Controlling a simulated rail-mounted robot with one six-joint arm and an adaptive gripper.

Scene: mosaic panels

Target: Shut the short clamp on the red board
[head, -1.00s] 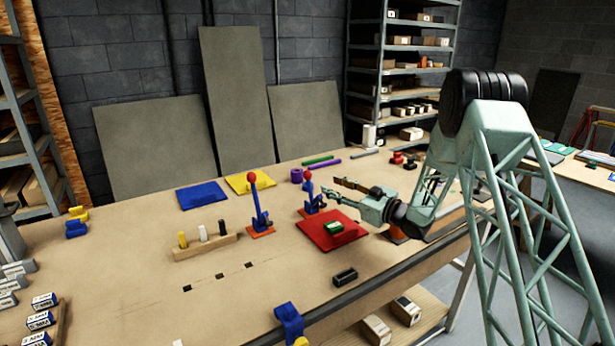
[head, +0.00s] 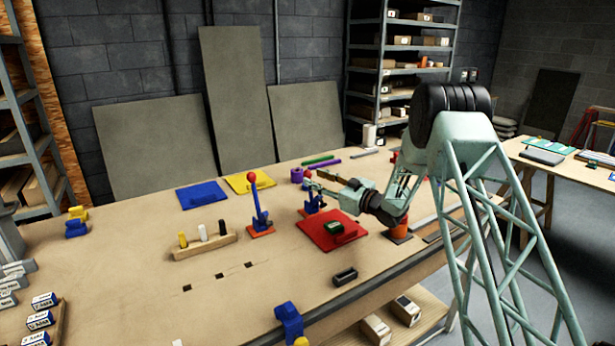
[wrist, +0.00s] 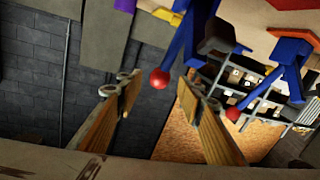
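The red board (head: 352,236) lies flat on the bench, with a small dark green block (head: 333,228) on it. A blue clamp with a red knob (head: 307,173) stands at the board's back left corner, its handle up. It looks shorter than the other blue clamp (head: 259,208), which stands further left with its handle also upright. My gripper (head: 316,181) is beside the nearer clamp's handle. In the wrist view my gripper (wrist: 162,90) is open; one red knob (wrist: 158,78) appears between its fingers, and another (wrist: 233,114) shows at right. Whether anything touches is unclear.
Blue (head: 201,195) and yellow (head: 250,182) boards lie behind the clamps. A wooden peg holder (head: 205,246) stands left, and a black block (head: 345,276) lies in front.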

